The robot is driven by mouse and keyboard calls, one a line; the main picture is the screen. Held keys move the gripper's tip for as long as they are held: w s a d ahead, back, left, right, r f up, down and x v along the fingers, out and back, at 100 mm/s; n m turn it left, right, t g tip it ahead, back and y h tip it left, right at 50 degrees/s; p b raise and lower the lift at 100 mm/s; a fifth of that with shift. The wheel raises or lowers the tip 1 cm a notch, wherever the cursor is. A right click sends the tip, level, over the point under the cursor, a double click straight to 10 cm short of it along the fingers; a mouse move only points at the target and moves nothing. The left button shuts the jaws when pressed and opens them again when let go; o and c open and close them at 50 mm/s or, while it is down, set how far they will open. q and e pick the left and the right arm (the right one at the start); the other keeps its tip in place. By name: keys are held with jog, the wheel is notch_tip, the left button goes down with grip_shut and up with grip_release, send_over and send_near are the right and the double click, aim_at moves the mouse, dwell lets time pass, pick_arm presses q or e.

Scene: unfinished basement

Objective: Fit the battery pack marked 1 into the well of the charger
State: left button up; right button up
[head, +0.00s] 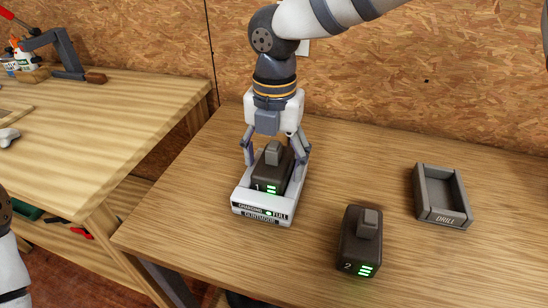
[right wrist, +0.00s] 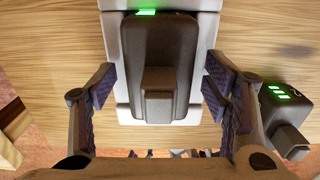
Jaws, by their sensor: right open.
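The dark battery pack marked 1 (head: 268,175) sits upright in the well of the white charger (head: 262,207), its green bars lit. The charger's front label reads "CHARGING" and "FULL", with a green light beside "FULL". My right gripper (head: 276,158) is open and comes down from above around the pack. In the right wrist view, the pack (right wrist: 158,65) and the charger (right wrist: 126,112) lie between the spread fingers (right wrist: 160,90), with gaps on both sides. My left gripper is out of view; only part of my left arm shows at the left edge.
A second battery pack marked 2 (head: 360,240) stands on the wooden table (head: 330,180), right of the charger. An empty grey tray labelled "DRILL" (head: 444,218) lies further right. A workbench (head: 90,120) with tools stands at left; a chipboard wall (head: 430,80) is behind.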

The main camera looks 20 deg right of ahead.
notch_tip(320, 180, up, 12)
jog(key=shift+r, duration=0.15)
